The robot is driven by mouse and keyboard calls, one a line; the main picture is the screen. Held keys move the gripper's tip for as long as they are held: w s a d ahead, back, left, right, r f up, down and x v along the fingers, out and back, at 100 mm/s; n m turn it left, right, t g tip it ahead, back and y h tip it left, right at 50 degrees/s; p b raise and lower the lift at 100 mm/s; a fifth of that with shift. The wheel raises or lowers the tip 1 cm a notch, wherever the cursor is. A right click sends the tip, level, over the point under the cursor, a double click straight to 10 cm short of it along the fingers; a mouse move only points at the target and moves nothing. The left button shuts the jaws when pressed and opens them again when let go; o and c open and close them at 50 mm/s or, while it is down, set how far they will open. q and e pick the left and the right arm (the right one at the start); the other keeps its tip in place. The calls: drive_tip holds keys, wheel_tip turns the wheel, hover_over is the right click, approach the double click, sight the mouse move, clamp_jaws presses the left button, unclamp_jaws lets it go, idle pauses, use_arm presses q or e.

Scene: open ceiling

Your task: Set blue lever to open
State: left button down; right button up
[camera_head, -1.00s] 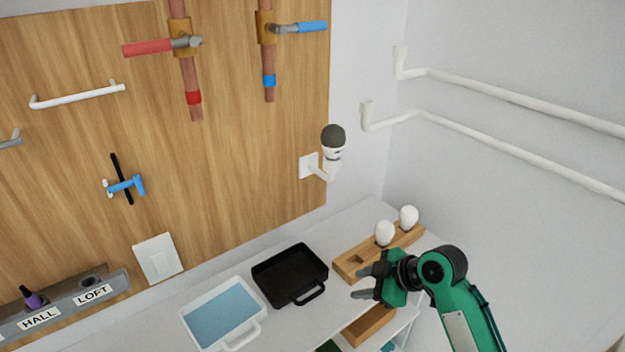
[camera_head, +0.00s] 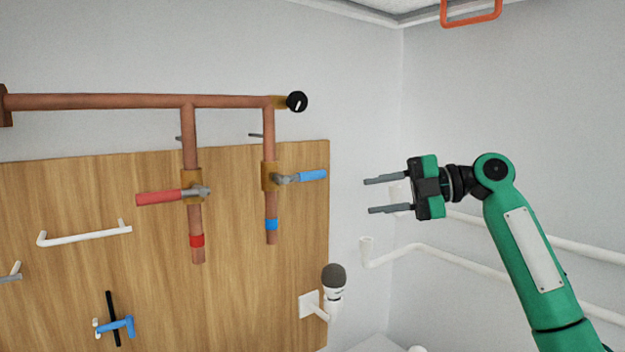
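The blue lever (camera_head: 312,175) sticks out to the right from a brass valve (camera_head: 270,176) on the right-hand vertical copper pipe. It lies roughly level, across the pipe. A blue band (camera_head: 271,225) marks the pipe below the valve. My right gripper (camera_head: 375,196) is open and empty, to the right of the blue lever and apart from it, with its two fingers pointing left at about the lever's height. My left gripper is not in view.
A red lever (camera_head: 158,198) points left from the neighbouring pipe's valve. A horizontal copper pipe (camera_head: 140,101) with a black knob (camera_head: 297,102) runs above. A dark-topped bulb fixture (camera_head: 333,280) juts out below. White wall pipes (camera_head: 440,250) run behind my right arm.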

drive_tip(key=n, duration=0.2)
approach(319, 173)
drive_tip(key=shift+g+y, duration=0.3)
drive_tip(key=a+p, duration=0.2)
drive_tip(key=a, duration=0.1)
drive_tip(key=w+a+f+p, duration=0.1)
drive_tip(key=a+p, duration=0.1)
drive_tip(key=a, duration=0.1)
drive_tip(key=a+f+p, duration=0.1)
drive_tip(key=a+p, duration=0.1)
drive_tip(key=a, duration=0.1)
drive_tip(key=shift+w+a, duration=0.35)
drive_tip(key=shift+a, duration=0.05)
drive_tip(key=shift+w+a+f, duration=0.1)
drive_tip(key=shift+a+f, duration=0.05)
drive_tip(key=shift+a, duration=0.4)
drive_tip(key=shift+m, duration=0.3)
clamp_jaws()
